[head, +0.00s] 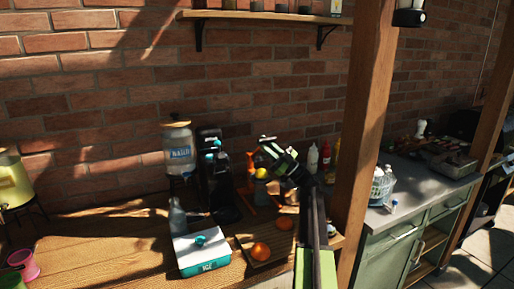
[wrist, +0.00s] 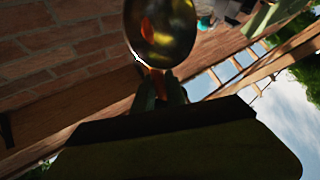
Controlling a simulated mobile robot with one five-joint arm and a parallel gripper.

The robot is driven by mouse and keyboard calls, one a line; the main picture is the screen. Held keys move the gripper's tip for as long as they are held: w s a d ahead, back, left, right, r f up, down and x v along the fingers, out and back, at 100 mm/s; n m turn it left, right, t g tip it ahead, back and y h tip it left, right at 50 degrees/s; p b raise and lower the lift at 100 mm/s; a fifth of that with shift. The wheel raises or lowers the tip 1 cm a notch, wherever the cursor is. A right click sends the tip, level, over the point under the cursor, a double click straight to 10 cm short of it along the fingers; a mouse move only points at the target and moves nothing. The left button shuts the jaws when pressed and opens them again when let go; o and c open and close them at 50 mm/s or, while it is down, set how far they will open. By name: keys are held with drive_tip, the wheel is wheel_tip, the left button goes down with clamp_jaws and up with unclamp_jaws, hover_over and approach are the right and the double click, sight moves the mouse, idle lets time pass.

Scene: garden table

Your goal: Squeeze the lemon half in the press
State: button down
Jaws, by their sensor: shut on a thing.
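The orange press (head: 250,163) stands on the wooden table beside a black machine, partly hidden behind my gripper (head: 266,150). A small yellow round shape (head: 261,173), which looks like the lemon half, shows just below my gripper at the press. In the wrist view my fingers (wrist: 157,88) are closed together on a narrow orange part (wrist: 156,74), which looks like the press handle. A shiny round metal cup (wrist: 162,35) with yellow and orange reflections is just beyond the fingertips. I cannot tell how far the handle is lowered.
The black machine (head: 215,178) and a water dispenser (head: 178,150) stand left. Sauce bottles (head: 325,156) and a wooden post (head: 362,120) are right.

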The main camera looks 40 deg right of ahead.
drive_tip(key=s+f+b, duration=0.3)
drive_tip(key=f+b, duration=0.1)
drive_tip(key=f, duration=0.1)
drive_tip(key=shift+a, duration=0.4)
drive_tip(key=shift+f, duration=0.1)
drive_tip(key=c, duration=1.4)
unclamp_jaws()
